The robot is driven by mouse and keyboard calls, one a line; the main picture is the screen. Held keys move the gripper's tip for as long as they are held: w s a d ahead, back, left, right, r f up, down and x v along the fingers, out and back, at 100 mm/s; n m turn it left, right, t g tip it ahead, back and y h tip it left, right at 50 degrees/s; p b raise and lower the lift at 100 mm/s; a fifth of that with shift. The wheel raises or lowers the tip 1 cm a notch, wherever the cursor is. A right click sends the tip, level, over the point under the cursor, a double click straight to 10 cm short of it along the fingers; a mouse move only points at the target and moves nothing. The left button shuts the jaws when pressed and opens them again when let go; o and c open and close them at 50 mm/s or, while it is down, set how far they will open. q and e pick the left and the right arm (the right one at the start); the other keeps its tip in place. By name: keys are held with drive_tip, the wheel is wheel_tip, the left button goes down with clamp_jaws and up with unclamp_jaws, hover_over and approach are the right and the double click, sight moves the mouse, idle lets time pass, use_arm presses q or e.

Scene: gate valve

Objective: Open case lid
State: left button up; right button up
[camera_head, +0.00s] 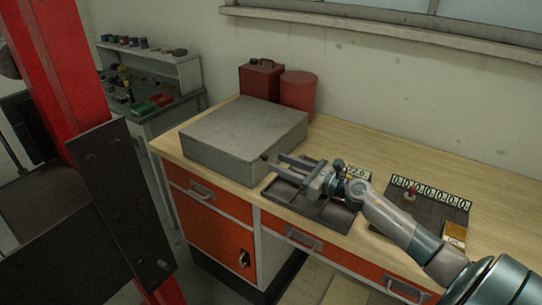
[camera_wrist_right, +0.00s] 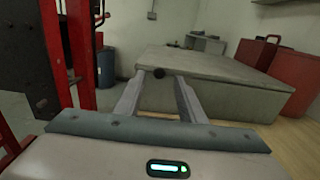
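The grey case (camera_head: 243,131) sits on the wooden workbench with its lid shut flat. In the right wrist view the case (camera_wrist_right: 235,95) fills the middle right. A small dark knob (camera_head: 264,156) sticks out near its front right corner; it also shows in the wrist view (camera_wrist_right: 158,73), between and just beyond the fingertips. My right gripper (camera_head: 277,164) is open and empty, its two fingers pointing left toward the knob. Contact with the knob cannot be told. My left gripper is not in view.
A dark tray (camera_head: 335,215) lies under my right gripper. A red can (camera_head: 261,80) and a red cylinder (camera_head: 298,92) stand behind the case. A dark board with number tags (camera_head: 431,190) lies to the right. A red post (camera_head: 60,60) rises at left.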

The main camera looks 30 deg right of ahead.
sight(267, 158)
drive_tip(key=shift+p+x, duration=0.65)
drive_tip(key=shift+x, duration=1.5)
clamp_jaws()
